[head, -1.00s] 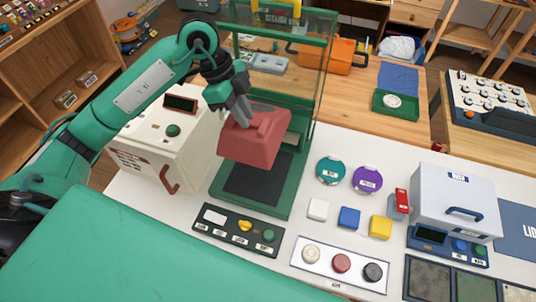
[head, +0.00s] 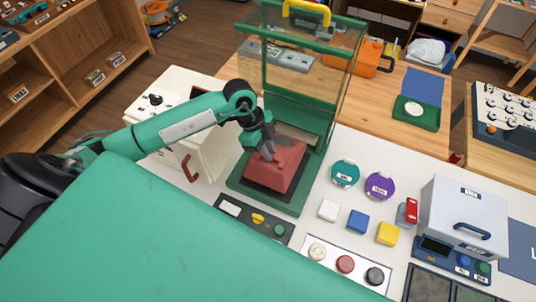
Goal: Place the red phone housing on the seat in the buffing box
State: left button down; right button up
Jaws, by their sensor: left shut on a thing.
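The red phone housing (head: 283,170) is inside the green-framed buffing box (head: 322,150), low over its floor. I cannot tell whether it touches the dark seat, which it mostly hides. My left gripper (head: 267,152) reaches in from the left and is shut on the top of the red housing. The box's clear front panel with a yellow handle (head: 307,11) is raised above the opening. My right gripper is not in view.
A cream machine with a red handle (head: 190,168) stands close left of the box. A control panel (head: 254,219) lies in front. Teal (head: 345,173) and purple (head: 379,185) discs and several coloured blocks lie to the right. A white case (head: 462,215) stands further right.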

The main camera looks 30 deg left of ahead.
pick_arm(q)
notch_tip(320, 180, down, 4)
jog(key=shift+f+p, duration=0.15)
jog(key=shift+p, duration=0.5)
jog(key=c, duration=1.4)
grip_release()
jog(key=shift+o, duration=0.2)
jog(key=shift+a+r+b, duration=0.25)
jog(key=shift+r+b, duration=0.2)
jog(key=shift+r, duration=0.05)
jog(key=b+v, duration=0.3)
jog(key=v, duration=0.6)
jog(key=shift+a+r+b, duration=0.1)
jog(key=shift+r+b, duration=0.15)
jog(key=shift+b, duration=0.1)
jog(key=shift+a+r, duration=0.2)
jog(key=shift+r, duration=0.5)
jog(key=shift+s+f, duration=0.1)
